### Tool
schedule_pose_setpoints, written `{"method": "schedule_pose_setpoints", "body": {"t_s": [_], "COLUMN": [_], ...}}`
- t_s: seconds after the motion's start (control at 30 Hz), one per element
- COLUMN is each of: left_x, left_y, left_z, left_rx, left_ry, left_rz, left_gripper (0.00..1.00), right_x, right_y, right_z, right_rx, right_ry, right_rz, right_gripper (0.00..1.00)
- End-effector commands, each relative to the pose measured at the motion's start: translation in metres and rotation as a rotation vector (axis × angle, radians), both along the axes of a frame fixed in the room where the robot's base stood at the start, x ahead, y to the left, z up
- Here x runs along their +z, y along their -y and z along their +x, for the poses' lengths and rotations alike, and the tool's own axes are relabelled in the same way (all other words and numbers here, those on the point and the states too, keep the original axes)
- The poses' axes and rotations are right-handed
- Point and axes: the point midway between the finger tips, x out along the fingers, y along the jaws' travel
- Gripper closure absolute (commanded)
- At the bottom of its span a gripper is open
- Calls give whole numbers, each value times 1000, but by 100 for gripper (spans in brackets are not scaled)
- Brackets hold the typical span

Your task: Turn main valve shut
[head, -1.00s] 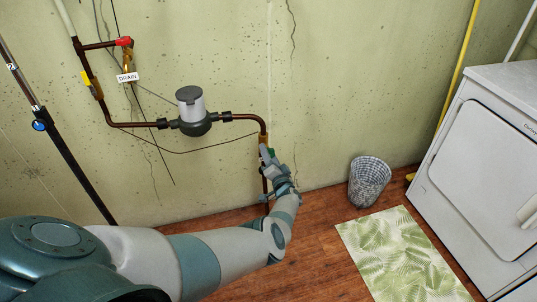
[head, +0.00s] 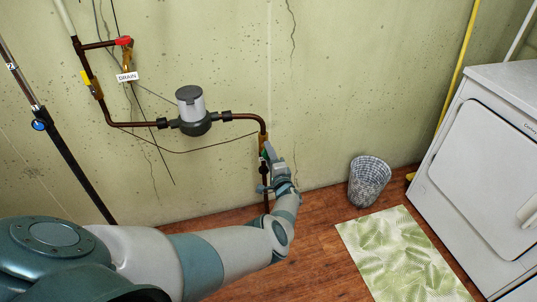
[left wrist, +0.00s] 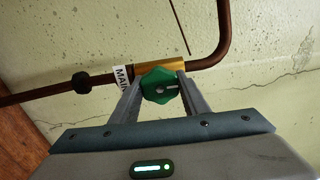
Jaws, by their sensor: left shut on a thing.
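The main valve is a brass body (left wrist: 172,68) on a dark pipe, with a green knob (left wrist: 160,86) and a white tag (left wrist: 121,77) reading "MAIN" beside it. In the head view the green knob (head: 265,154) is mostly hidden by my left gripper (head: 267,157), low on the wall where the pipe drops. In the left wrist view the two fingers of my left gripper (left wrist: 160,92) stand on either side of the knob and are shut on it. My right gripper is not in view.
A grey water meter (head: 193,112) sits on the pipe to the left. A red-handled drain valve (head: 124,42) and a yellow-handled valve (head: 89,80) are further left. A wastebasket (head: 369,181), leaf-patterned mat (head: 405,255) and white dryer (head: 480,160) are to the right.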

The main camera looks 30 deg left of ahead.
Motion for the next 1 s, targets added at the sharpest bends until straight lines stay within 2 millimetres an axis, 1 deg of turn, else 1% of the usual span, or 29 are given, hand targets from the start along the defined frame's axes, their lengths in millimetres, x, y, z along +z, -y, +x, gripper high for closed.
{"method": "schedule_pose_setpoints", "body": {"t_s": [0.37, 0.4, 0.43, 0.47, 0.77, 1.0], "left_x": [-1, -1, -1, -1, 0, 1], "left_y": [0, 0, 0, 0, 0, -2], "left_z": [0, 0, 0, 0, 0, -5], "left_rx": [-1, -1, -1, -1, 0, -1], "left_ry": [-6, -6, -6, -6, -4, -5], "left_rz": [4, 4, 4, 4, 3, 3], "left_gripper": [81, 49, 42, 40, 40, 40], "right_x": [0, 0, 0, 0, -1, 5], "right_y": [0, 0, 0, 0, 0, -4], "right_z": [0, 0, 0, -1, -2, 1], "right_rx": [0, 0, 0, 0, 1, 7], "right_ry": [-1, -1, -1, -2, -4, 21], "right_rz": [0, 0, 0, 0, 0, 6], "right_gripper": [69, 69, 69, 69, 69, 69]}}
